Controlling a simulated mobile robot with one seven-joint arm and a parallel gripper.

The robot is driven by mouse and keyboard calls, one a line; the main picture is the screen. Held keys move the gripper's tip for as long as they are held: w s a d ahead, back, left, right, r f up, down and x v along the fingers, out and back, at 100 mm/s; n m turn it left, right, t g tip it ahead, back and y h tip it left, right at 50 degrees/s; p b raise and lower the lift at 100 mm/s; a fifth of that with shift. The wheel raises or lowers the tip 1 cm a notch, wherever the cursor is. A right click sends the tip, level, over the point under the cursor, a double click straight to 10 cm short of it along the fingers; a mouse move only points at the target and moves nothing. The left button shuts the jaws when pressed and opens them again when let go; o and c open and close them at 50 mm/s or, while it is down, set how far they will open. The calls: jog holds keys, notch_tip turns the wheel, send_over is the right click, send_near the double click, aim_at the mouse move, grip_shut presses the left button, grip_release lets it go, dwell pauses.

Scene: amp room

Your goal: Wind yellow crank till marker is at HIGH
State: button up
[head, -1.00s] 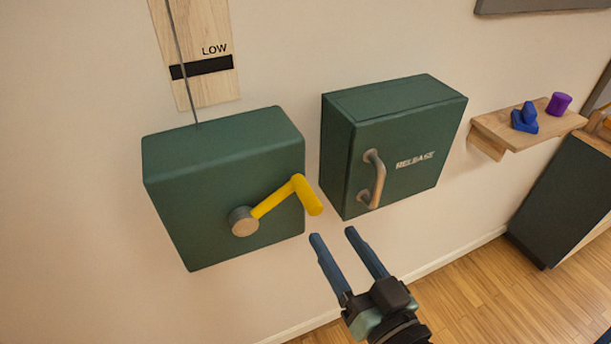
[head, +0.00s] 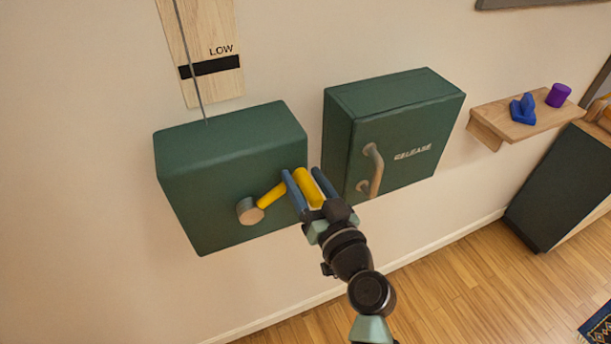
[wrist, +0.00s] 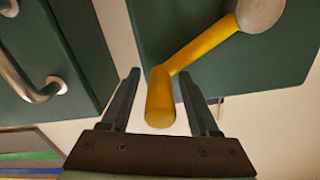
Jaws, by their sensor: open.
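The yellow crank (head: 272,196) sits on a round hub (head: 250,211) on the front of the left green box (head: 190,190). Its arm points up and right, ending in a yellow handle (head: 308,187). My gripper (head: 301,173) is open, with one finger on each side of the handle. In the wrist view the handle (wrist: 160,98) lies between the open fingers (wrist: 165,85), with gaps showing on both sides. The black marker (head: 211,66) is just below the LOW label (head: 221,49) on the wooden board (head: 212,88). No HIGH label is in view.
A second green box (head: 400,120), labelled RELEASE, with a metal handle (head: 375,170), is close to the right of my gripper. A wooden shelf (head: 490,125) farther right holds a blue object (head: 522,108) and a purple cylinder (head: 558,95).

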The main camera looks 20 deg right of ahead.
grip_shut()
dwell(0.3)
